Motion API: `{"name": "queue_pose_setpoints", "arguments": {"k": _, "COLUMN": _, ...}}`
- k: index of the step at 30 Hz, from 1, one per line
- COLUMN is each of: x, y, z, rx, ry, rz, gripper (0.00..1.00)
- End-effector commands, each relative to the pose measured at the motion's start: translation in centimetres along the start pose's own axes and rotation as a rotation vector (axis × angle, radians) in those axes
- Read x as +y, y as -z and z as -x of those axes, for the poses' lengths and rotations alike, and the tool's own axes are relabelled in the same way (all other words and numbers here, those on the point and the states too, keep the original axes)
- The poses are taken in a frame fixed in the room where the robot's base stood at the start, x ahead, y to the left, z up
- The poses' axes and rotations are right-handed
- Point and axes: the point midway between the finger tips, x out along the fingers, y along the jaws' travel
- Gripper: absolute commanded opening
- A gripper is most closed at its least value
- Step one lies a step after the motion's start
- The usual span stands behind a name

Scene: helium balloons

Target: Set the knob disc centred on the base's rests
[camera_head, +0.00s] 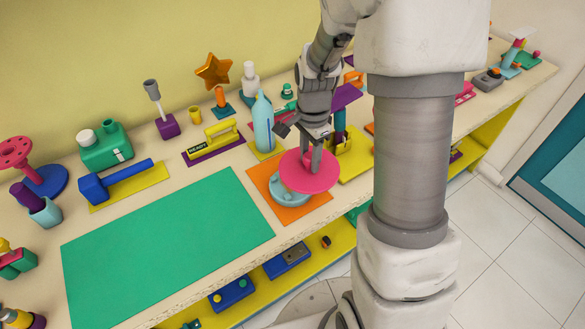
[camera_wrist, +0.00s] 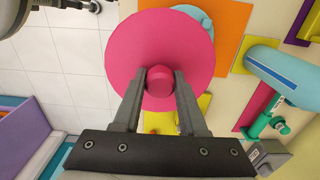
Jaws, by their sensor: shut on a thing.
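The knob disc (camera_head: 308,172) is a flat pink disc with a round knob. My gripper (camera_head: 316,160) is shut on its knob from above. In the wrist view the disc (camera_wrist: 160,35) fills the upper middle, and the fingers of my gripper (camera_wrist: 160,85) close on both sides of the knob. The light blue base (camera_head: 284,191) stands on an orange mat (camera_head: 262,180). The disc is over the base and hides much of it, shifted to the right of it in the head view. A bit of the base (camera_wrist: 195,14) shows past the disc's upper right edge in the wrist view. Its rests are hidden.
A light blue bottle (camera_head: 264,125) stands just behind the orange mat. A yellow tray (camera_head: 356,160) lies to its right. A large green mat (camera_head: 165,245) to the left is bare. The table's front edge is close to the base, with a lower yellow shelf (camera_head: 255,275) below.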

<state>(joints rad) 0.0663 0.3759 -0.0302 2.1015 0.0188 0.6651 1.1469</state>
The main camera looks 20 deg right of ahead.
Motion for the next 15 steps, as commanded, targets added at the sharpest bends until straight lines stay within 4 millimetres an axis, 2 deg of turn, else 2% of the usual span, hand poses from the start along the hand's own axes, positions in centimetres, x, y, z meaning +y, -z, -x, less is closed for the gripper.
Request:
{"name": "queue_pose_setpoints", "arguments": {"k": 3, "x": -2.1, "y": -1.3, "z": -1.4, "rx": -0.001, "ry": -0.003, "rz": 0.003, "gripper": 0.0}}
{"name": "queue_pose_setpoints", "arguments": {"k": 6, "x": -3.3, "y": -2.0, "z": -2.3, "rx": 0.0, "ry": -0.001, "rz": 0.003, "gripper": 0.0}}
{"name": "queue_pose_setpoints", "arguments": {"k": 11, "x": -4.2, "y": -2.5, "z": -3.0, "rx": 0.001, "ry": 0.0, "rz": 0.0, "gripper": 0.0}}
{"name": "queue_pose_setpoints", "arguments": {"k": 15, "x": -4.1, "y": -2.5, "z": -4.7, "rx": -0.001, "ry": -0.003, "rz": -0.002, "gripper": 0.0}}
